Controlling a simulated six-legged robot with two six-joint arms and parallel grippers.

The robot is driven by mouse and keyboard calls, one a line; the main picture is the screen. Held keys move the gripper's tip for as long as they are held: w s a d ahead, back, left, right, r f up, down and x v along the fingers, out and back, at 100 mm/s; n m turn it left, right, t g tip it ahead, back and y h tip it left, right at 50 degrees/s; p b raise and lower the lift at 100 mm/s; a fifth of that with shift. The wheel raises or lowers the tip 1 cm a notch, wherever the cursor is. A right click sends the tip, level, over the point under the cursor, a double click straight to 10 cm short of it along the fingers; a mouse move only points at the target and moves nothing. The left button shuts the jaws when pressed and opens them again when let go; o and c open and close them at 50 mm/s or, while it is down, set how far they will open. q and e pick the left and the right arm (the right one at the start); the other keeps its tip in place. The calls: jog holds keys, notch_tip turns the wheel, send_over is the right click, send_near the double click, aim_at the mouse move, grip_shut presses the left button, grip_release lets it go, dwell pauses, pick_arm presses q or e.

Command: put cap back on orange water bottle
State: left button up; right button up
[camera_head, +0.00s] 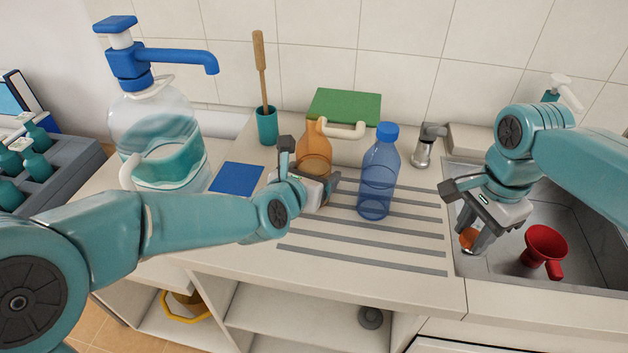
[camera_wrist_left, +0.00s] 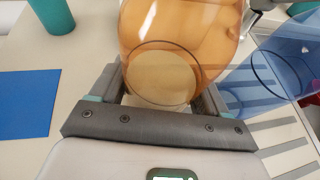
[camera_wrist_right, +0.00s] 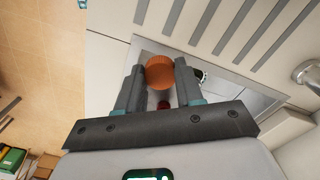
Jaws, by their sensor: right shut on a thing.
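The orange water bottle (camera_head: 314,150) stands upright on the counter, with no cap showing on it. My left gripper (camera_head: 318,190) is low at its front, with one finger on each side; the left wrist view shows the see-through orange body (camera_wrist_left: 185,25) between them. I cannot tell whether those fingers press on it. My right gripper (camera_head: 475,240) is shut on an orange ribbed cap (camera_head: 467,238), held near the sink's left edge, right of and apart from the bottle. The cap (camera_wrist_right: 159,73) also shows between the fingertips in the right wrist view.
A blue capped bottle (camera_head: 379,175) stands between the orange bottle and my right gripper. A red funnel (camera_head: 545,246) is in the sink (camera_head: 590,265). A large pump jug (camera_head: 160,135) stands left, a blue mat (camera_head: 237,178) beside it. A green-topped box (camera_head: 345,106) is behind.

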aim_at(311, 134)
pick_arm(q)
jog(key=shift+r, duration=0.1)
jog(key=c, duration=0.6)
jog(key=shift+r, duration=0.1)
jog(key=shift+c, duration=0.2)
